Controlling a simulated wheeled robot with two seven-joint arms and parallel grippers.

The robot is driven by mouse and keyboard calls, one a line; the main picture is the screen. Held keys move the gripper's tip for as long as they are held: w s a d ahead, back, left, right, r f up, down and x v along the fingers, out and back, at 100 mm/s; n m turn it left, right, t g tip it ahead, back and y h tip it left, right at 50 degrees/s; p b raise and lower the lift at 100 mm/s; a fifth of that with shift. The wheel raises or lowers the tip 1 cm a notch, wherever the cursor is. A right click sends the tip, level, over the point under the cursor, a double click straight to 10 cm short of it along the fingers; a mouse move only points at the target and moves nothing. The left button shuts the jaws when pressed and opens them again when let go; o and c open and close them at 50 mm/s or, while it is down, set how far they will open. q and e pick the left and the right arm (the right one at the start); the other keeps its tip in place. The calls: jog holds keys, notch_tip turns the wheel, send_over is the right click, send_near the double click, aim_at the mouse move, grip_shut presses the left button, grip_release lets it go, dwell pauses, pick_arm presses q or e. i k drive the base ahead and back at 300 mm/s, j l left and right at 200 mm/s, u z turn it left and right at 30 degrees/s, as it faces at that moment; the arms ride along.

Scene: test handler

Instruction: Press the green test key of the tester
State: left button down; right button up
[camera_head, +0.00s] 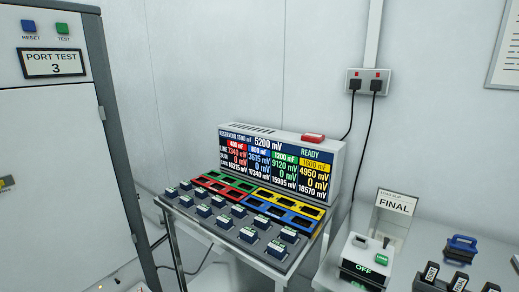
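A green key (62,28) labelled TEST sits at the top of the tall white cabinet (50,130) on the left, which carries a "PORT TEST 3" sign (55,63). A blue RESET key (28,27) is beside it. At the lower right a small white box (361,248) has a green key (382,259), a lever (386,242) and a dark display (362,268) reading OFF. The lettering on that green key is too small to read surely. Neither gripper shows.
A bench in the middle bears a display unit (282,160) reading READY, coloured trays (232,188) and several dark blocks (247,235). A FINAL sign (396,203) stands behind the white box. A blue-handled item (461,247) and several dark blocks are at the right.

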aim_at(63, 28)
jog(key=u, duration=1.95)
